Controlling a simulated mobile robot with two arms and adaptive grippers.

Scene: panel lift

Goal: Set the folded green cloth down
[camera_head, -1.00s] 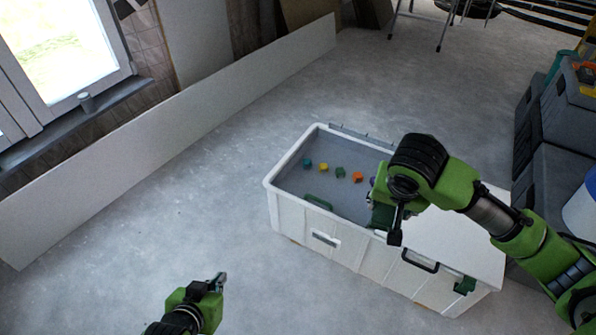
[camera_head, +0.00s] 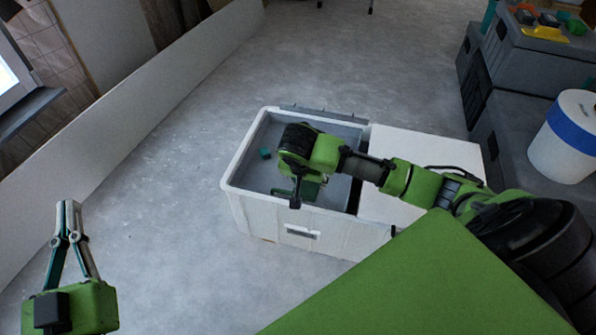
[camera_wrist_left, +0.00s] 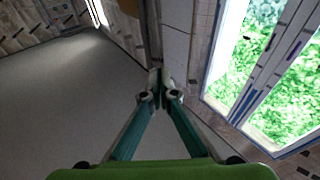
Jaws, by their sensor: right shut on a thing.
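My right gripper (camera_head: 302,195) reaches down into the open left part of a white box (camera_head: 262,218). It is shut on a green piece (camera_head: 311,188) that looks like the folded green cloth, near the box's front wall. The arm hides much of it, and I cannot tell whether it touches the box floor. My left gripper (camera_head: 69,207) is shut and empty, away from the box at the lower left. Its fingertips also meet in the left wrist view (camera_wrist_left: 160,80).
A small teal block (camera_head: 265,153) lies in the box; the arm hides others. A white lid (camera_head: 420,160) covers the box's right part. A long white panel (camera_head: 150,90) stands at the left. Grey cases (camera_head: 515,65) and a white bucket (camera_head: 568,140) stand right. The floor between panel and box is clear.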

